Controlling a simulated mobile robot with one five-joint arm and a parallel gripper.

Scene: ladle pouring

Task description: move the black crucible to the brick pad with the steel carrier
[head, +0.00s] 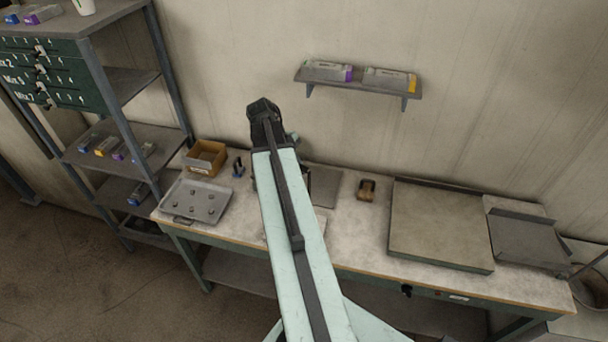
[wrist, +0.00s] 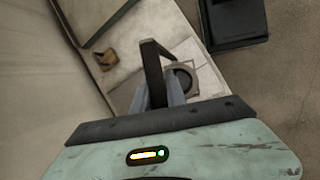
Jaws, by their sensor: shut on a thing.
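My gripper (wrist: 168,95) points down over the bench in the wrist view, its fingers shut on a dark upright bar (wrist: 152,72), which looks like the handle of the steel carrier. Just right of the fingers is a round dark opening with a grey rim (wrist: 183,79), probably the black crucible; whether the carrier touches it I cannot tell. A pale square surface (wrist: 183,50) lies around and beyond it, perhaps the brick pad. In the head view my arm hides the gripper's fingers, the carrier and the crucible.
On the bench are a tray with several pegs (head: 188,212), a cardboard box (head: 204,158), a small brown-and-black object (head: 367,189), a large rimmed slab (head: 440,222) and a grey tray (head: 525,243). A wall shelf (head: 360,84) hangs behind. Shelving (head: 120,150) stands left.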

